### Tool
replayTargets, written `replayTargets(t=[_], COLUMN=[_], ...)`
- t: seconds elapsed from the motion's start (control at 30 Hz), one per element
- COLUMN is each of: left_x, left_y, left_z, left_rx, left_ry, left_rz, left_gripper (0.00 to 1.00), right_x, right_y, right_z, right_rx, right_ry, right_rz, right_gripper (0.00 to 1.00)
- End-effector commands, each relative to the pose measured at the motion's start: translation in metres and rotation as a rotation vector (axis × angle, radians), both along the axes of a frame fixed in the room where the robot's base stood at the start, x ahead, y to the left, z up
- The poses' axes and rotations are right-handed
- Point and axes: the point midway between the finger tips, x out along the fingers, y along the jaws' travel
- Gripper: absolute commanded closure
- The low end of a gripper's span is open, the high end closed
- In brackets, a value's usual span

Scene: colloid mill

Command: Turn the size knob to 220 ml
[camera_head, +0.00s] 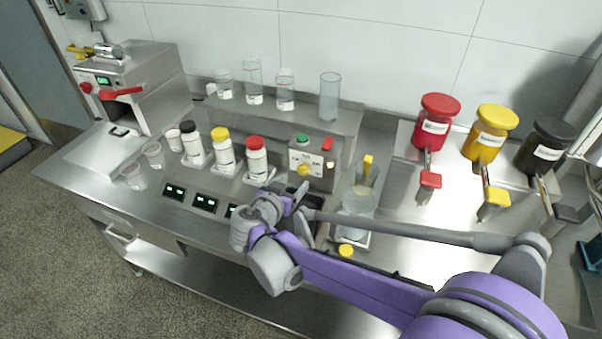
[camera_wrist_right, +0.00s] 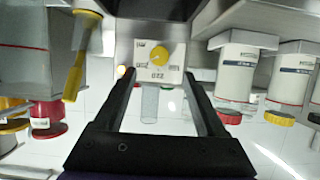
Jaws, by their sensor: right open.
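The size knob is a yellow dial (camera_head: 304,170) on the white front panel of a steel control box (camera_head: 318,157), behind the scales on the bench. In the right wrist view, which looks upside down, the yellow knob (camera_wrist_right: 158,58) shows on its white panel (camera_wrist_right: 143,76) with small marks that I cannot read. My right gripper (camera_head: 289,193) is in front of the box and below the panel in the head view. In the wrist view its two fingers (camera_wrist_right: 158,77) are apart, pointing toward the panel, with nothing between them. Whether they touch it is unclear. My left gripper is not in view.
Bottles with black, yellow and red (camera_head: 256,142) caps stand left of the box. A clear jug (camera_head: 358,198) with a yellow handle is close on its right. Red (camera_head: 434,125), yellow and black jars stand further right. Glass cylinders (camera_head: 329,97) stand on the shelf behind.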

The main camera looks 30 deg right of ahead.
Motion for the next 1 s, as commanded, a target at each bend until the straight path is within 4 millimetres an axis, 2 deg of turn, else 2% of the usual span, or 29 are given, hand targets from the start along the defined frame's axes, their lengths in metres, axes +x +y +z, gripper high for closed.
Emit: replayTargets(t=[0.2,0.4,0.6,0.87,1.0], left_x=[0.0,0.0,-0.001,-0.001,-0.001], left_y=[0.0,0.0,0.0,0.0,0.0], left_z=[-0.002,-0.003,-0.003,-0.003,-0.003], left_rx=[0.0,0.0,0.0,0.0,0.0], left_ry=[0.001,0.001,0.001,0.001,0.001], left_rz=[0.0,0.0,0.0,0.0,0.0], left_gripper=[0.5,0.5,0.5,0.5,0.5], right_x=[0.026,0.044,0.051,0.052,0.051], right_y=[-0.032,-0.053,-0.062,-0.062,-0.062], right_z=[-0.017,-0.029,-0.033,-0.034,-0.033], right_rx=[0.0,0.001,0.001,0.0,0.0], right_ry=[0.002,0.002,0.002,0.003,0.003], right_rz=[-0.005,-0.002,-0.001,0.001,0.001], right_gripper=[0.27,0.27,0.27,0.27,0.52])
